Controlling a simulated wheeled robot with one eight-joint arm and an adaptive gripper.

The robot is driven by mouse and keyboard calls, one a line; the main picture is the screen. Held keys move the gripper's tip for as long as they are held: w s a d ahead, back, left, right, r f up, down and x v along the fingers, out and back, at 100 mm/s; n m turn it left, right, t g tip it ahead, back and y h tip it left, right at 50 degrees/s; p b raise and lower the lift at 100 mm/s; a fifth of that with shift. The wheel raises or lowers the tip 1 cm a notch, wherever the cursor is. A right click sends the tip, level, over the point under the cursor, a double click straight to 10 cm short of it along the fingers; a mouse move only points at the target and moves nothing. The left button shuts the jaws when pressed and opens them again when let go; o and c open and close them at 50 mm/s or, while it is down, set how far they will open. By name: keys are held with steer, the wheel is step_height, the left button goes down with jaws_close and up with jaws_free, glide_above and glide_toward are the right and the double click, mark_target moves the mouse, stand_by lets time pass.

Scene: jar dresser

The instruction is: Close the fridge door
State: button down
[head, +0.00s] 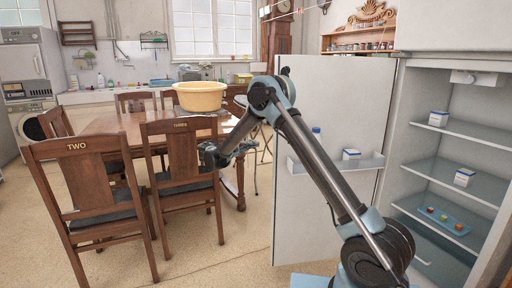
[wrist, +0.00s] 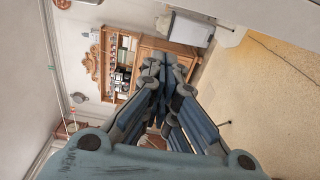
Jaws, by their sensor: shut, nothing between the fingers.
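The fridge (head: 408,165) stands open at the right of the head view, its shelves exposed. Its white door (head: 330,100) is swung wide to the left, its inner side facing me. My arm crosses in front of the door. My gripper (head: 215,152) is to the left of the door's free edge and appears apart from it. In the wrist view its fingers (wrist: 161,62) are together and empty.
A wooden table (head: 120,122) with a yellow basin (head: 200,96) and several chairs stands at the left. A chair marked THREE (head: 181,150) is behind my gripper. Small boxes (head: 464,177) and a blue tray (head: 443,220) sit inside the fridge. Floor (head: 215,265) is clear before the door.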

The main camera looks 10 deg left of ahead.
steer(key=w+d, duration=0.1)
steer(key=d, duration=0.7)
steer(key=shift+w, duration=0.2)
steer(key=shift+d, duration=0.1)
